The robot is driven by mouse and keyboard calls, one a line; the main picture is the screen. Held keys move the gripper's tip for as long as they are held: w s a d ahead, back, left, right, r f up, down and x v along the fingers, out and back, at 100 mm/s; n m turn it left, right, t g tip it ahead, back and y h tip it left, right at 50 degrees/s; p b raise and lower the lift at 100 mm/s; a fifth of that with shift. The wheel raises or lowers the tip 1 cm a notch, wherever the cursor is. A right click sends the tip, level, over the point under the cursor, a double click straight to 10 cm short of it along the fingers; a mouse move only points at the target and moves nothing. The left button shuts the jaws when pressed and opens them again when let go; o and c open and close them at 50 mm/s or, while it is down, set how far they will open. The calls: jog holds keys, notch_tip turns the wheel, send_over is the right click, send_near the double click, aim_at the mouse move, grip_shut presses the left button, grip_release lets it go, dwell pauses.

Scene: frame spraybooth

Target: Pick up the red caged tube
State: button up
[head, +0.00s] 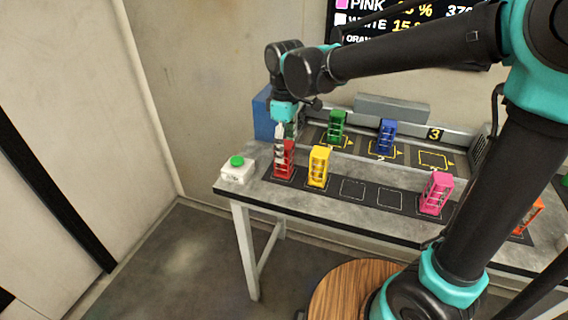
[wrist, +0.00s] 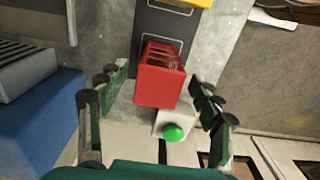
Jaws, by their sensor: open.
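The red caged tube (head: 284,160) stands upright on the dark strip at the left end of the table. It also shows in the wrist view (wrist: 158,84), between the two fingers and with bare gaps on both sides. My gripper (head: 287,140) is right at it from above in the head view, partly hiding its upper part. In the wrist view my gripper (wrist: 157,102) is open, with one green finger to the left and one to the right of the tube. I see no finger touching it.
A yellow caged tube (head: 319,167) stands close on the right. Green (head: 337,128) and blue (head: 386,137) ones stand behind, a pink one (head: 436,193) farther right. A white box with a green button (head: 238,170) sits left. A blue box (head: 264,115) stands behind my gripper.

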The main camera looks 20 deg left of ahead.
aim_at(283, 170)
jog(key=f, duration=0.4)
jog(key=shift+a, duration=0.2)
jog(key=shift+c, duration=0.4)
jog(key=c, duration=1.4)
